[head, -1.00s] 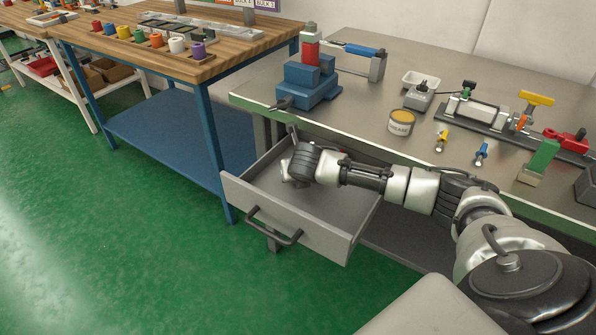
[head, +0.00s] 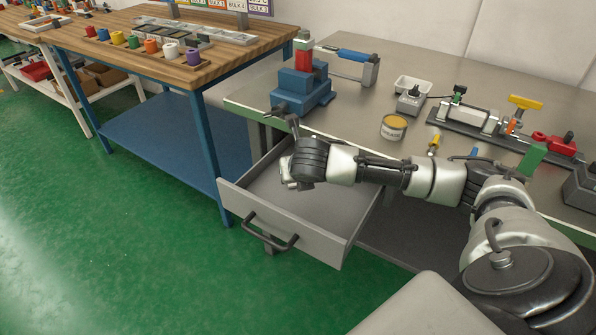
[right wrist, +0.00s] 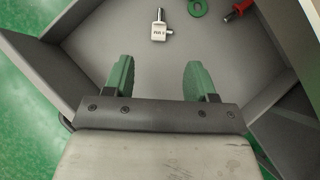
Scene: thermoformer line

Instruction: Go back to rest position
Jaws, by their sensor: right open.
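My right arm reaches in from the right of the head view. Its gripper (right wrist: 158,80) is over the open grey drawer (head: 290,236), and its fingers are mostly hidden in the head view. In the right wrist view its two green fingers are spread apart with nothing between them. Beyond the fingertips, a small metal fitting with a label (right wrist: 159,27), a green ring (right wrist: 197,7) and a red-handled tool (right wrist: 237,11) lie on the drawer floor. My left gripper does not show in either view.
The steel workbench (head: 350,110) above the drawer carries a blue vise-like device (head: 302,92), a grease tin (head: 394,127), a clamp fixture (head: 470,120) and small tools. A wooden-topped table (head: 120,45) stands left. Green floor (head: 130,250) is clear in front of the drawer.

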